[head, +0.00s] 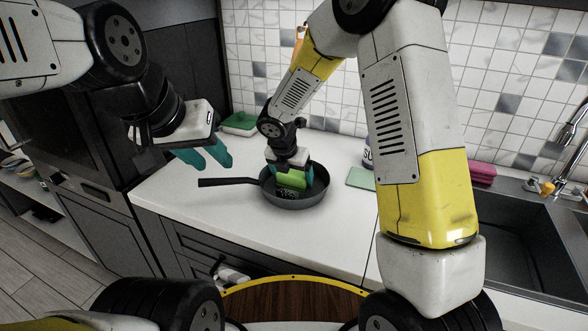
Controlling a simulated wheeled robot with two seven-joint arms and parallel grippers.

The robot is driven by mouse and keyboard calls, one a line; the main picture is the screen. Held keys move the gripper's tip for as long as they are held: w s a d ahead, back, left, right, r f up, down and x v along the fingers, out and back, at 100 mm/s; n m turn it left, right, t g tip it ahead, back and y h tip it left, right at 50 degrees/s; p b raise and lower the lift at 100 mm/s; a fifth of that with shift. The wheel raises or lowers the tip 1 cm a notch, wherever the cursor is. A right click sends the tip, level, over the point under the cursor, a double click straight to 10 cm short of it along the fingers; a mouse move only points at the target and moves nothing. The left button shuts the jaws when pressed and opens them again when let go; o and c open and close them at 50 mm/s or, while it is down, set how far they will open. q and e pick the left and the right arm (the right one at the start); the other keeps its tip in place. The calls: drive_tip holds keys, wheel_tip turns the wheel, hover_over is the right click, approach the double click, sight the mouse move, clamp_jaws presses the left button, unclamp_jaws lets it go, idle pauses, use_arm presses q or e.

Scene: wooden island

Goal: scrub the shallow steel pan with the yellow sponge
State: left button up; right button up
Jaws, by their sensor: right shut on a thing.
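The shallow steel pan (313,199) sits on the white counter, its dark handle pointing left. My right gripper (290,176) is over the pan, its teal fingers shut on a yellow-green block, which I take as the sponge (291,184). The sponge is low inside the pan; I cannot tell whether it touches the bottom. A dark speckled patch (287,194) shows below the sponge. My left gripper (204,156) is empty in the air, left of and above the pan, its two teal fingers apart.
A green item (240,123) lies at the back wall, and a flat pale green piece (361,178) lies right of the pan. A partly hidden bottle (368,153) stands behind my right arm. A pink stack (482,172) is by the sink (515,240). Counter left of the pan is clear.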

sight(296, 186)
drive_tip(key=shift+w, duration=0.4)
drive_tip(key=shift+s, duration=0.1)
drive_tip(key=shift+s+d, duration=0.2)
drive_tip(key=shift+s, duration=0.85)
drive_tip(key=shift+s+d, duration=0.15)
drive_tip(key=shift+s, duration=0.85)
drive_tip(key=shift+w+a, duration=0.2)
drive_tip(key=shift+w, duration=0.9)
drive_tip(key=shift+w+a, duration=0.2)
drive_tip(key=shift+w, duration=0.85)
